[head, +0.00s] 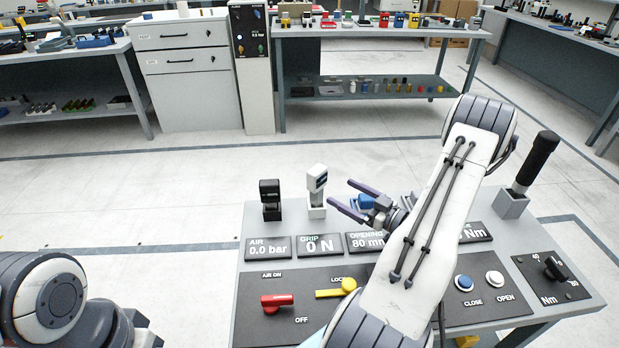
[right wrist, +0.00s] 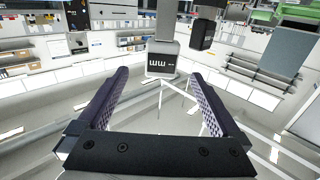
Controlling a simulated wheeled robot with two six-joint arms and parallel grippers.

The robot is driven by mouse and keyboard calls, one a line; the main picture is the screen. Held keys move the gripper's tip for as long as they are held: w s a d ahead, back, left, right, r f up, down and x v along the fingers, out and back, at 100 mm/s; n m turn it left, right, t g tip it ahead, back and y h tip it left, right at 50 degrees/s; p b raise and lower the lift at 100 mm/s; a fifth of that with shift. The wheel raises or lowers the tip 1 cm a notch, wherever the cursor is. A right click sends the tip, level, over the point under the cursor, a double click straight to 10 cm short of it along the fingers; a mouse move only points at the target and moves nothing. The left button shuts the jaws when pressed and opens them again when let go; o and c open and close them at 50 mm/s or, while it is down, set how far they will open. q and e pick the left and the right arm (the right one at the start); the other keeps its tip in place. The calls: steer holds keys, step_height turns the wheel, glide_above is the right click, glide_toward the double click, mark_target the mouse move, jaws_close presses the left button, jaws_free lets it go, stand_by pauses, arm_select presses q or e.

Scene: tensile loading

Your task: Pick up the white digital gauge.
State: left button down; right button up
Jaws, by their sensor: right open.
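The white digital gauge (head: 317,181) stands upright in a holder at the back left of the grey bench, with a small dark screen near its top. It also shows in the right wrist view (right wrist: 162,58), ahead of and between my fingertips, its dark display facing the camera. My right gripper (head: 341,193) is open and empty, its purple fingers pointing left towards the gauge from its right side. A gap is seen between the fingertips and the gauge. Only a rounded link of my left arm shows at lower left; its gripper is out of view.
A black gauge (head: 270,192) stands in a holder just left of the white one. Display plates, a red lever (head: 277,301), a yellow lever (head: 337,289) and a tall black handle (head: 537,160) are on the bench.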

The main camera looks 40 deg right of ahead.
mark_target(322, 180)
steer(key=x, duration=0.4)
steer(key=shift+w+r, duration=0.1)
steer(key=shift+w, duration=0.25)
steer(key=x, duration=0.1)
steer(key=p+x, duration=0.1)
steer(key=x, duration=0.2)
steer(key=shift+a+r+p, duration=0.2)
steer(key=shift+a+p, duration=0.1)
steer(key=shift+p, duration=0.05)
steer(key=shift+w, duration=0.55)
steer(key=shift+f, duration=0.1)
steer(key=c, duration=1.4)
jaws_close()
